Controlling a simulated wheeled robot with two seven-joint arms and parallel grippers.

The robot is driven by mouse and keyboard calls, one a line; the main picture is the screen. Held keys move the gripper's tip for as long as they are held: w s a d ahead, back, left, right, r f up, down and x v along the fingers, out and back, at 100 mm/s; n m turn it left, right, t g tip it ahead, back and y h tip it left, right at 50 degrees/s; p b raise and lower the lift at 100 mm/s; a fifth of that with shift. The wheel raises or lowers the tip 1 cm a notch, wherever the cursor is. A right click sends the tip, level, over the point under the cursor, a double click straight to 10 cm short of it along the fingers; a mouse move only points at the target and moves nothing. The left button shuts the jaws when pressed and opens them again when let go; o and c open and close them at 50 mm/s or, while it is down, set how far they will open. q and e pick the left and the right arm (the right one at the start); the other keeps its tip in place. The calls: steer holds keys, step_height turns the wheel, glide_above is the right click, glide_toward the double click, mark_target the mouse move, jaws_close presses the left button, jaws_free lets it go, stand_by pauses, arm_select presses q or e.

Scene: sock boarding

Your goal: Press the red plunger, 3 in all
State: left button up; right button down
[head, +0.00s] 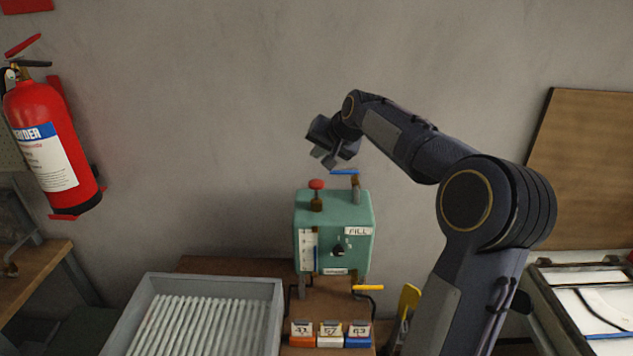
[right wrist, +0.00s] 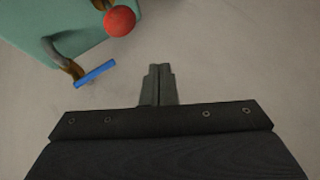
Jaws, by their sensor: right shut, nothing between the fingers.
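The red plunger (head: 316,185) is a round red knob on a dark stem on top of the green machine (head: 335,215). It stands raised above the machine's top. In the right wrist view the red plunger (right wrist: 120,21) shows at the top, left of my fingers, with part of the green machine (right wrist: 70,22) behind it. My right gripper (head: 328,163) is above the machine, higher than the plunger and apart from it. Its fingers (right wrist: 159,85) are shut and empty. My left gripper is in neither view.
A blue lever (head: 344,172) sits on a pipe at the machine's top right. A yellow handle (head: 368,287) juts out at its lower front. Small labelled blocks (head: 330,341) stand in front. A grey tray (head: 268,289) of white sticks is at left. A fire extinguisher (head: 50,140) hangs at far left.

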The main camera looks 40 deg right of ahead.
stand_by(0.6)
step_height(320, 180, up, 4)
steer(key=shift+f, duration=0.1)
steer(key=shift+f, duration=0.1)
stand_by(0.3)
glide_above(319, 183)
step_height(319, 183, down, 6)
steer(key=shift+f, duration=0.1)
steer(key=shift+f+b, duration=0.65)
steer(key=shift+b, duration=0.05)
steer(key=shift+f+b, duration=0.5)
steer(key=shift+f, duration=0.1)
steer(key=shift+f, duration=0.1)
stand_by(1.1)
steer(key=shift+f+b, duration=0.3)
steer(key=shift+b, duration=0.05)
